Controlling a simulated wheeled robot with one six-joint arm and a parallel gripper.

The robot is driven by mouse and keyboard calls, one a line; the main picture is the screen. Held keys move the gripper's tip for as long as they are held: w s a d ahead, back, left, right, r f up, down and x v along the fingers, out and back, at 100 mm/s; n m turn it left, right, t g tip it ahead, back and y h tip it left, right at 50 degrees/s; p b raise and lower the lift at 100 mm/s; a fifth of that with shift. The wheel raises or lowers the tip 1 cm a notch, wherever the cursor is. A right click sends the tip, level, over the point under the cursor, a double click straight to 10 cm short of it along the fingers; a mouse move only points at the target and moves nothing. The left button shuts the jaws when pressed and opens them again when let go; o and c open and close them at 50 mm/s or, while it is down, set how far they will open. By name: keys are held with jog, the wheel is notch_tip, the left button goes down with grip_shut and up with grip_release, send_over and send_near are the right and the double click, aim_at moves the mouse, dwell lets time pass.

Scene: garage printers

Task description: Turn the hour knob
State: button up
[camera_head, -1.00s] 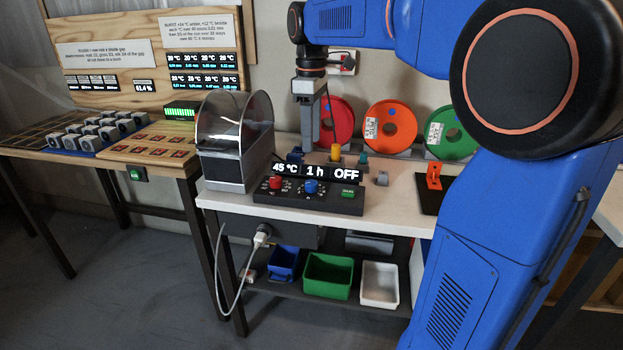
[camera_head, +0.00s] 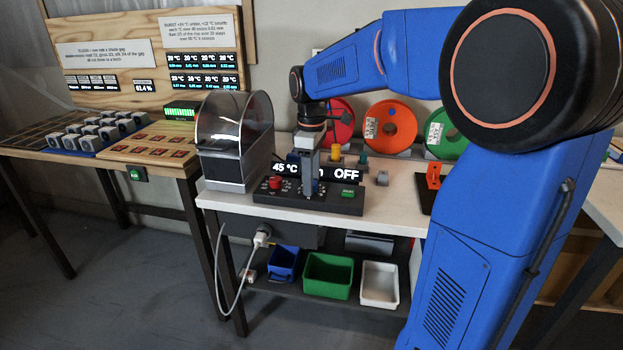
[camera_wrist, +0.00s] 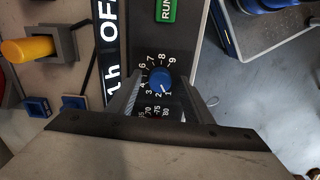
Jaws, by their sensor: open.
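The hour knob (camera_wrist: 161,79) is blue with a white pointer line and sits in a dial of printed numbers on the dark control panel (camera_head: 328,200). In the wrist view its pointer is toward the 1. My gripper (camera_wrist: 172,96) is open, with one finger on each side of the dial's lower part; contact with the knob does not show. In the head view my gripper (camera_head: 309,192) is over the panel and hides the blue knob and most of the hour readout. The display (camera_head: 345,174) reads 45 °C and OFF; the wrist view shows 1h (camera_wrist: 111,80).
A red knob (camera_head: 275,183) is left of my gripper and a green RUN button (camera_head: 348,191) is right of it. A clear-lidded dryer box (camera_head: 235,140) stands close on the left. Spools (camera_head: 390,127) and a yellow-handled tool (camera_head: 335,152) are behind.

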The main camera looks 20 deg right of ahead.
jog(key=c, duration=1.1)
jog(key=shift+o, duration=0.2)
jog(key=shift+m, duration=0.3)
jog(key=m, duration=0.3)
jog(key=shift+m, duration=0.3)
jog(key=m, duration=0.4)
jog(key=shift+m, duration=0.3)
jog(key=m, duration=0.4)
jog(key=shift+m, duration=2.4)
